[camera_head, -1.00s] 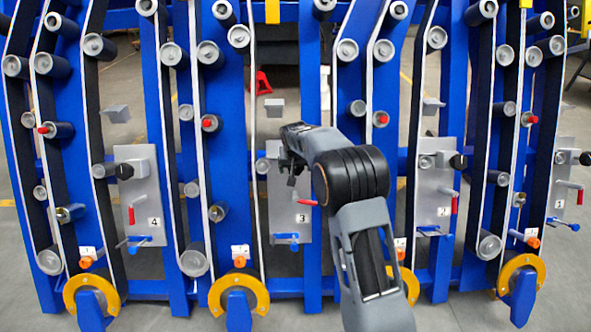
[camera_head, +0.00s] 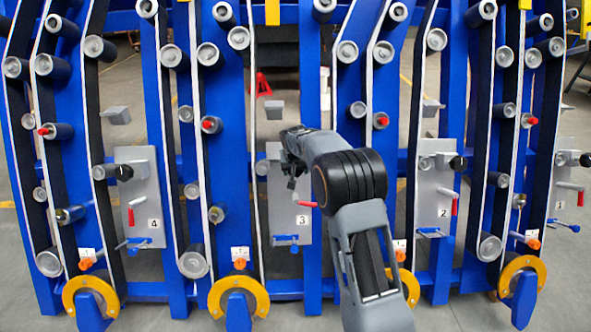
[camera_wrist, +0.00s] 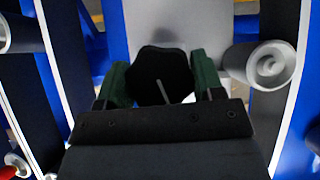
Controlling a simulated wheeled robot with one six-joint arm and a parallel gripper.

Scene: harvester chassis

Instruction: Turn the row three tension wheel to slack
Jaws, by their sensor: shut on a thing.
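The row three panel (camera_head: 304,225) is a grey plate marked 3. Its tension wheel is hidden behind my gripper (camera_head: 291,168) in the head view. In the wrist view the wheel (camera_wrist: 158,68) is a black lobed knob with a pale line running from its middle down and slightly right. My gripper also shows there (camera_wrist: 162,80), with one green finger on each side of the wheel, shut on it. A red-handled lever (camera_head: 306,203) sticks out of the panel below my gripper, and a blue handle (camera_head: 292,240) sits at its bottom.
Similar panels stand at row four (camera_head: 140,215) on the left and row two (camera_head: 440,205) on the right, each with a black wheel. Grey rollers, belts and blue uprights frame the panel. A grey roller (camera_wrist: 270,65) is close to my right finger.

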